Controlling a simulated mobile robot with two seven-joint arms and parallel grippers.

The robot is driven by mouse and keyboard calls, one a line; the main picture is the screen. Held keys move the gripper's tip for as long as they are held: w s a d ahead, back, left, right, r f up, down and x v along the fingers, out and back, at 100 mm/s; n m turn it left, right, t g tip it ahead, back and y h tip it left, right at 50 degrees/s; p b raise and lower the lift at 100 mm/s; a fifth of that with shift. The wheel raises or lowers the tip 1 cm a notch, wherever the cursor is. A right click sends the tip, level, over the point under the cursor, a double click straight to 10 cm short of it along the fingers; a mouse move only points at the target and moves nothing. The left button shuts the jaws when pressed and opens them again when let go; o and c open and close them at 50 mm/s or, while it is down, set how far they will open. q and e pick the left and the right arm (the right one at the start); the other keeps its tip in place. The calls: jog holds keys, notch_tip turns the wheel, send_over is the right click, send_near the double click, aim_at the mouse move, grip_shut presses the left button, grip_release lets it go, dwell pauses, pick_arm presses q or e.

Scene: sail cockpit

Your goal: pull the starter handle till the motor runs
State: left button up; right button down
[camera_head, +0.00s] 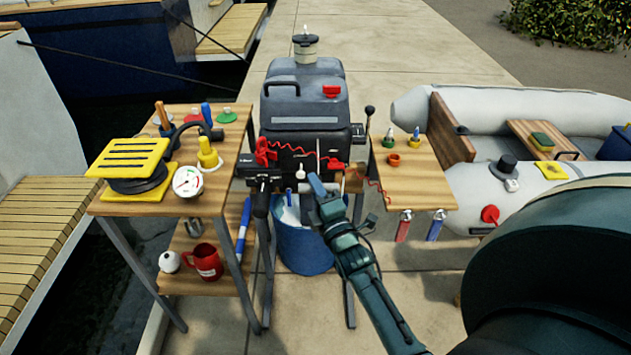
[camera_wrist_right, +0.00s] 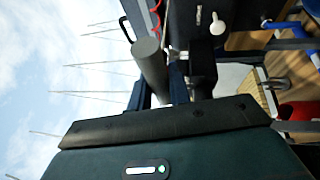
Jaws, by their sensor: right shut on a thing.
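The outboard motor (camera_head: 305,95) stands upright in the middle of the head view, grey cowling above a black front panel. My right gripper (camera_head: 325,195) is in front of the panel's lower part. It is shut on a grey cylindrical grip, which I take for the starter handle (camera_wrist_right: 151,62); its round end sticks out past the jaws in the wrist view. In the head view the gripper mostly covers it. I cannot make out its cord or whether the motor runs. A white knob (camera_head: 300,172) shows on the panel, also in the wrist view (camera_wrist_right: 217,22). My left gripper is out of view.
A wooden stand (camera_head: 115,208) at left carries a yellow foot pump (camera_head: 130,160) and gauge (camera_head: 187,181); a red mug (camera_head: 207,262) sits below. A blue bucket (camera_head: 300,245) stands under the motor. A small side table (camera_head: 425,185) and an inflatable boat (camera_head: 490,105) are at right.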

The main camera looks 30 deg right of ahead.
jog(key=shift+s+a, duration=0.2)
jog(key=shift+s, duration=0.05)
jog(key=shift+f, duration=0.1)
jog(key=c, duration=1.3)
grip_release()
jog(key=shift+d, duration=0.1)
